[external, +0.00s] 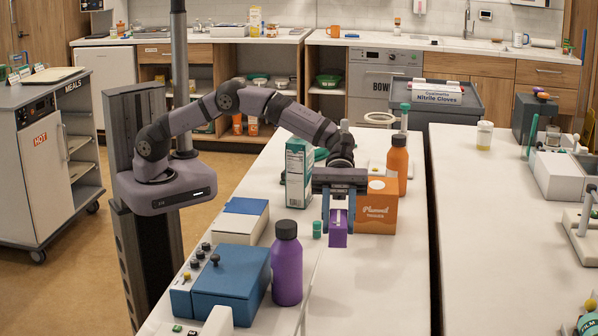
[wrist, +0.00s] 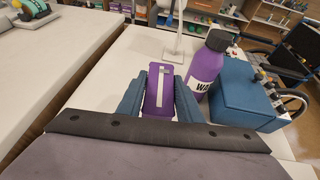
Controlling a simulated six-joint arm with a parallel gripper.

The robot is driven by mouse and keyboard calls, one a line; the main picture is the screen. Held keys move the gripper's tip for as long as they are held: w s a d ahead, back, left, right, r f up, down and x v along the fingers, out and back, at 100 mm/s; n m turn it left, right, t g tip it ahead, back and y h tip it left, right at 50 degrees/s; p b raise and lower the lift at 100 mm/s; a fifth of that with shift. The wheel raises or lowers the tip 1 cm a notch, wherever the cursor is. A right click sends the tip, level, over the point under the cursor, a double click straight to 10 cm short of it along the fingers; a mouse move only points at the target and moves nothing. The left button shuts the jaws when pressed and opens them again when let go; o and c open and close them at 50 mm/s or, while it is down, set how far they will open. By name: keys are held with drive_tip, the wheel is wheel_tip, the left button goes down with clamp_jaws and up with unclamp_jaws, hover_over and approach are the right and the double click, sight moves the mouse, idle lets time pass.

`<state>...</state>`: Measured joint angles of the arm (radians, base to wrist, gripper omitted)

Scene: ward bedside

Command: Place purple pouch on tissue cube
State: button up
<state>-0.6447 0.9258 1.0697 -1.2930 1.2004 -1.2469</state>
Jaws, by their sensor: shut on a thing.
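My gripper (external: 338,218) is shut on the purple pouch (external: 337,238), which hangs upright between the fingers over the white table. In the wrist view the pouch (wrist: 158,88), with a white mark on it, sits between my blue fingers (wrist: 158,98). The orange tissue cube (external: 378,212) stands on the table just right of and behind the gripper. Part of its left side is hidden by the gripper. The tissue cube is not seen in the wrist view. I cannot tell exactly how high the pouch is above the table.
A purple bottle (external: 287,265) and a blue box (external: 230,284) stand nearer the front. A teal carton (external: 299,172) is left of my gripper and an orange bottle (external: 397,165) is behind the cube. The table (external: 380,290) is clear at front right.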

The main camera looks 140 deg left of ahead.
drive_tip(key=shift+r, duration=0.5)
